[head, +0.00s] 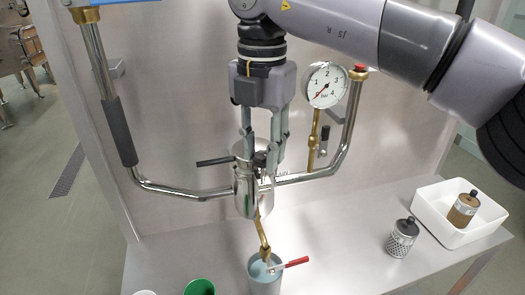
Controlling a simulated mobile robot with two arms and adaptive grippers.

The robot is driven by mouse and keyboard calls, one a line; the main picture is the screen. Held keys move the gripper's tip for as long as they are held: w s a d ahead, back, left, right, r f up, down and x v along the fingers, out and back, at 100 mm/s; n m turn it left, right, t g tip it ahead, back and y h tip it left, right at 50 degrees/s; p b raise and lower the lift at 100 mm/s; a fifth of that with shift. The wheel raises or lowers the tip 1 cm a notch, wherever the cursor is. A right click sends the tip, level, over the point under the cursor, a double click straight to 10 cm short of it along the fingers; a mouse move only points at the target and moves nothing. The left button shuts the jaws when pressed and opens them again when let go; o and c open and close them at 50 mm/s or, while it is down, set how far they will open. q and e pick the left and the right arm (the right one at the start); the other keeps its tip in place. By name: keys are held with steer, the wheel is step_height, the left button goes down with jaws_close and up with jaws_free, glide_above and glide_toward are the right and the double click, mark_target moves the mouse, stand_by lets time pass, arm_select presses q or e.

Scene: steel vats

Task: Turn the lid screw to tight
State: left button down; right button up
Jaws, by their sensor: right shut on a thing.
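A small steel housing (246,196) sits in the middle of a bent pipe run, in front of the steel back panel. My right gripper (262,157) comes down from above, with its two fingers around the top of this housing. It is shut on a small dark part there, which appears to be the lid screw (260,159). The fingers hide most of the screw and lid, so I cannot read how far it is turned. A black lever handle (213,161) sticks out to the left of the housing top. My left gripper is not in view.
A pressure gauge (325,85) stands close right of my gripper. Below, a brass outlet with a red-handled valve (295,262) hangs over a grey cup (264,280). A perforated canister (402,238) and a white tray (436,222) with a brown canister (463,209) stand at right.

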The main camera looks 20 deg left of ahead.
mark_target(262, 154)
steer(key=m+b, duration=0.1)
steer(key=m, duration=0.3)
steer(key=shift+m, duration=0.4)
stand_by(0.4)
steer(key=o, duration=1.2)
steer(key=shift+c, duration=0.2)
steer(key=shift+r, duration=3.8)
steer(key=shift+f, duration=0.1)
